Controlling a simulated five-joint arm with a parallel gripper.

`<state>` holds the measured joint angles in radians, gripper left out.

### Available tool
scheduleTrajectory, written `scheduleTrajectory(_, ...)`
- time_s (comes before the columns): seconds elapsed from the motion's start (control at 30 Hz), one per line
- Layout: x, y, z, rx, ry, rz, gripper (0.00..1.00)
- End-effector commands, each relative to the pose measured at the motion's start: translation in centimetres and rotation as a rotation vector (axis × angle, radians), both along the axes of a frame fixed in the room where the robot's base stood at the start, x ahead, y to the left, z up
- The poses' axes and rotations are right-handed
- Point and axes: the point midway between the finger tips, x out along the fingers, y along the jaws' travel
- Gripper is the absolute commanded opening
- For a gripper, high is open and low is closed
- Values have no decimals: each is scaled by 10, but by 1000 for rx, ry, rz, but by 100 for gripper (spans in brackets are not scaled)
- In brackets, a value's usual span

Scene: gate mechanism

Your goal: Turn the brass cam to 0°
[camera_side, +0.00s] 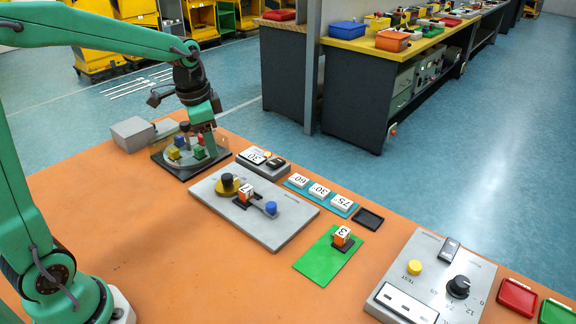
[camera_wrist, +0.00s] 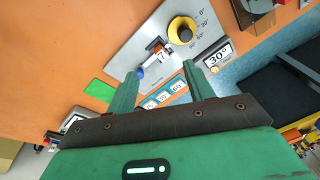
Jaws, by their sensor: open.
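The brass cam (camera_side: 228,186) is a yellow disc with a black knob, on the left part of a grey plate (camera_side: 272,232). In the wrist view the cam (camera_wrist: 174,31) sits beside an angle scale (camera_wrist: 204,23) that includes 0°. I cannot read its exact angle. An orange block (camera_side: 246,190) marked 7 and a blue knob (camera_side: 271,208) are on the same plate. My gripper (camera_side: 204,116) is above and behind the cam, near the round tray, apart from the cam. In the wrist view its two green fingers (camera_wrist: 160,72) are open with nothing held.
A dark-based tray (camera_side: 182,171) with several coloured blocks lies below my gripper. A card holder (camera_side: 262,160) shows 30° behind the plate. Cards (camera_side: 319,191), a green mat (camera_side: 318,262) and a control panel (camera_side: 435,285) stand to the right. The orange table front is clear.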

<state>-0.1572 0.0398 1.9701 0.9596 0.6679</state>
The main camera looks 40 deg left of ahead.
Motion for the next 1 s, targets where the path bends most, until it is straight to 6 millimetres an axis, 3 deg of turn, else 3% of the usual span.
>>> scheduleTrajectory(0.3,45,29,-48,6,101,-145,52)
scheduleTrajectory(0.53,66,46,-81,0,154,-236,52)
scheduleTrajectory(0.7,72,52,-93,-3,170,-269,52)
scheduleTrajectory(1.0,73,53,-96,-4,174,-275,52)
